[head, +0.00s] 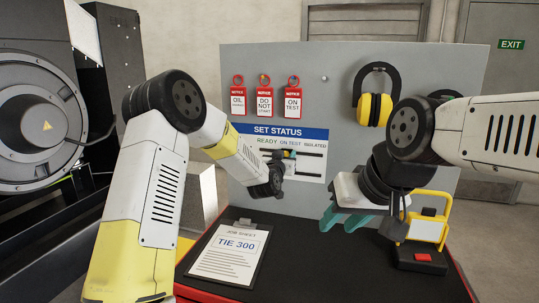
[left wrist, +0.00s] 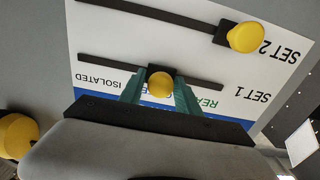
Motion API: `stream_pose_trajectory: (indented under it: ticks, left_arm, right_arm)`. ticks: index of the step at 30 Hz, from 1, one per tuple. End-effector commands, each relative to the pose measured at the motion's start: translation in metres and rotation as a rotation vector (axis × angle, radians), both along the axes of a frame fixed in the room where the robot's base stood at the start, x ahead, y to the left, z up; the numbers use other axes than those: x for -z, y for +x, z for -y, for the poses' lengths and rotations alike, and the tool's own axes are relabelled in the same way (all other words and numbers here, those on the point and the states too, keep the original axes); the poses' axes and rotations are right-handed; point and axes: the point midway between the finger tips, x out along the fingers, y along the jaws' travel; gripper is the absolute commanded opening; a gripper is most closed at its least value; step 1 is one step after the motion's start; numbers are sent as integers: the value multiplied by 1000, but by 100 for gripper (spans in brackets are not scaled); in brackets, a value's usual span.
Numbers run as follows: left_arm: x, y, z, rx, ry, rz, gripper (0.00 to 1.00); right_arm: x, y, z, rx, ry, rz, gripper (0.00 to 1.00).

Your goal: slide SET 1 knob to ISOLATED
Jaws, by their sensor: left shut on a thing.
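The SET STATUS panel (head: 290,133) is on the grey board, with READY, ON TEST and ISOLATED marked from left to right. The yellow SET 1 knob (left wrist: 160,84) sits near the middle of its dark rail (left wrist: 105,62), around ON TEST. The left wrist view shows the panel upside down, with ISOLATED (left wrist: 95,82) to the left of the knob. My left gripper (left wrist: 160,90) is shut on the SET 1 knob, one green finger on each side. In the head view my left arm partly hides the panel. My right gripper (head: 345,219) is open and empty, low in front of the board.
The yellow SET 2 knob (left wrist: 245,37) is on the neighbouring rail, toward the READY end. Red tags (head: 264,102) and yellow earmuffs (head: 375,109) hang above. A clipboard (head: 229,251) and a yellow-framed lamp (head: 425,257) are on the dark table. The rail toward ISOLATED is clear.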

Motion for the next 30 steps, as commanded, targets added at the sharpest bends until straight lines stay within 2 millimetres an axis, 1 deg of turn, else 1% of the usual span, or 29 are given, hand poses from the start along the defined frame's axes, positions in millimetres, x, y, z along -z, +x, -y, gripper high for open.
stream_pose_trajectory:
  ticks: [1, 3, 11, 12, 14, 24, 26, 30]
  left_arm:
    - [0, -2, 7, 2, 0, 0, 0]
    - [0, -4, 11, 2, 1, 0, 0]
    - [0, -4, 10, 0, 1, 0, 0]
    - [0, -4, 10, 0, 1, 0, 41]
    - [0, -4, 10, -1, 1, 0, 52]
    - [0, -6, 9, -1, 1, 0, 52]
    - [0, -10, 7, -1, 1, 0, 52]
    - [0, -31, 1, 0, 3, -1, 52]
  right_arm:
    - [0, 0, 0, 0, 0, 0, 36]
    - [0, 0, 0, 0, 0, 0, 36]
    - [0, 0, 0, 0, 0, 0, 36]
    - [0, 0, 0, 0, 0, 0, 36]
    - [0, 0, 0, 0, 0, 0, 36]
    - [0, 0, 0, 0, 0, 0, 36]
    - [0, 0, 0, 0, 0, 0, 36]
    - [0, 0, 0, 0, 0, 0, 36]
